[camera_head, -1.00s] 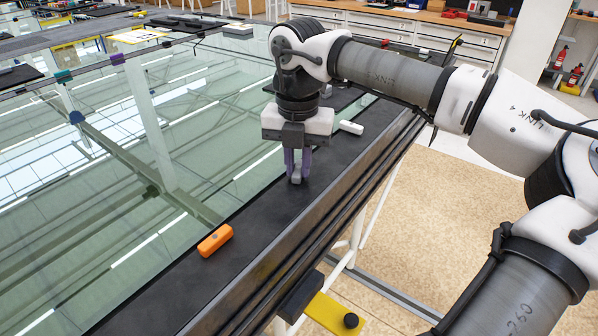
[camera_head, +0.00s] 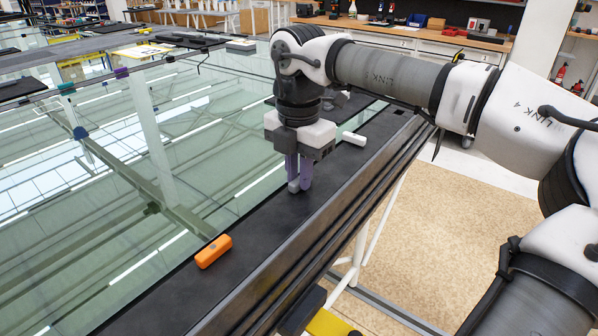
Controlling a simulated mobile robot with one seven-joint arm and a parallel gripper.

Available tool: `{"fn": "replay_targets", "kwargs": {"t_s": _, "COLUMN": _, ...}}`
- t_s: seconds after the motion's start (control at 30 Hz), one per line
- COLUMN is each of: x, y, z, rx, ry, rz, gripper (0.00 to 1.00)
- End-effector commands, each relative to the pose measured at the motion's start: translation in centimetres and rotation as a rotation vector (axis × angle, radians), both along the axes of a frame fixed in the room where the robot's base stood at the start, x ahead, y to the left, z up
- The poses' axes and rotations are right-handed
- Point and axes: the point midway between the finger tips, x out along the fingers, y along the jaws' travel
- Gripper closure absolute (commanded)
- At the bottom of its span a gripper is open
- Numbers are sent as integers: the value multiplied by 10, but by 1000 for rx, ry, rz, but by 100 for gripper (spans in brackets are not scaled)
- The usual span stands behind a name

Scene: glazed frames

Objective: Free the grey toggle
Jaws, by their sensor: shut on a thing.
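The grey toggle (camera_head: 294,187) is a small light-grey piece on the black frame rail (camera_head: 262,222) along the glass edge. It shows at the tips of my gripper's purple fingers. My gripper (camera_head: 298,184) points straight down and is shut on the toggle. The fingers hide part of the toggle, so I cannot tell how it sits against the rail.
An orange block (camera_head: 213,251) lies on the rail nearer to me. A white block (camera_head: 354,138) lies on the rail behind and right of my gripper. The large glass pane (camera_head: 110,240) spans the left. A yellow piece (camera_head: 328,324) juts out below the rail.

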Motion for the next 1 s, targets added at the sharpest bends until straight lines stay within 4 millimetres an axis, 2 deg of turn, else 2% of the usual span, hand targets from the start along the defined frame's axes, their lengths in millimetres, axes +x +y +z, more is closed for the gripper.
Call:
{"fn": "replay_targets", "kwargs": {"t_s": 0.23, "x": 0, "y": 0, "z": 1, "rx": 1, "ry": -2, "rz": -2, "gripper": 100}}
{"fn": "replay_targets", "kwargs": {"t_s": 0.27, "x": 0, "y": 0, "z": 1, "rx": 1, "ry": -2, "rz": -2, "gripper": 83}}
{"fn": "replay_targets", "kwargs": {"t_s": 0.43, "x": 0, "y": 0, "z": 1, "rx": 1, "ry": -2, "rz": -1, "gripper": 63}}
{"fn": "replay_targets", "kwargs": {"t_s": 0.77, "x": 0, "y": 0, "z": 4, "rx": 0, "ry": -1, "rz": 0, "gripper": 63}}
{"fn": "replay_targets", "kwargs": {"t_s": 0.87, "x": 1, "y": 0, "z": 14, "rx": 2, "ry": -3, "rz": -1, "gripper": 63}}
{"fn": "replay_targets", "kwargs": {"t_s": 1.0, "x": 1, "y": 1, "z": 42, "rx": 3, "ry": -3, "rz": 0, "gripper": 63}}
